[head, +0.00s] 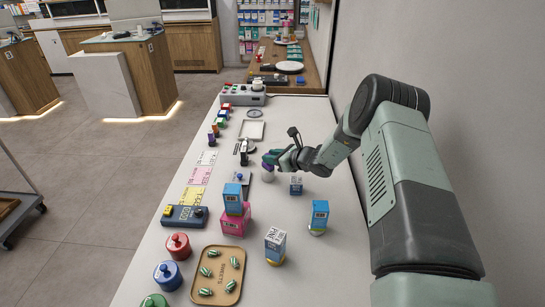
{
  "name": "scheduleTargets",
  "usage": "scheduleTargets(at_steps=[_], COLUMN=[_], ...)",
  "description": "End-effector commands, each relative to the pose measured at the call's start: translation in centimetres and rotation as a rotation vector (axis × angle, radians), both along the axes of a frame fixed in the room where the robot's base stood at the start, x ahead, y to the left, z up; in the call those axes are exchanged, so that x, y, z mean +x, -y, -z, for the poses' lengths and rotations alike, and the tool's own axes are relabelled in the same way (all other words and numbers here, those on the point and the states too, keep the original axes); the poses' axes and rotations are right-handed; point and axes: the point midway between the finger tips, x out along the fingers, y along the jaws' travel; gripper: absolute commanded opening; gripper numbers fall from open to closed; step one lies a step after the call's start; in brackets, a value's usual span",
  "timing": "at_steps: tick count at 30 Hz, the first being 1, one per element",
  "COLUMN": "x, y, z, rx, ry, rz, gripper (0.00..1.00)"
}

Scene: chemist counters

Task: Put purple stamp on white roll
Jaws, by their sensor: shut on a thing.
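My gripper (271,158) is above the middle of the white counter, fingers pointing left and down. It is shut on a small purple thing (266,165), which looks like the purple stamp; my fingers hide part of it. The white roll (268,177) stands upright directly below it on the counter. The purple stamp appears over the top of the roll. At this size I cannot tell whether the two touch.
A blue box (233,198) stands on a pink box (235,221) in front of the roll. Colored stamps line the left edge. A wooden tray (240,258) and lidded jars (178,246) are in front.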

Motion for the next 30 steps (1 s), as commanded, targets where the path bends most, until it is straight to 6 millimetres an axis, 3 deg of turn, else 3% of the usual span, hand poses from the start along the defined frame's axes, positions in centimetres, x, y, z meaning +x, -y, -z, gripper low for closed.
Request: scheduleTargets(at_steps=[10,11,15,25,30], x=[0.0,0.0,0.0,0.1,-1.3], y=[0.0,0.0,0.0,0.0,1.9], z=[0.3,0.3,0.2,-0.2,-1.1], rx=[0.000,0.000,0.000,0.000,0.000], ry=[0.001,0.001,0.001,0.003,0.002], rz=[0.000,0.000,0.000,-0.001,0.003], gripper=[0.00,0.32,0.53,0.53,0.53])
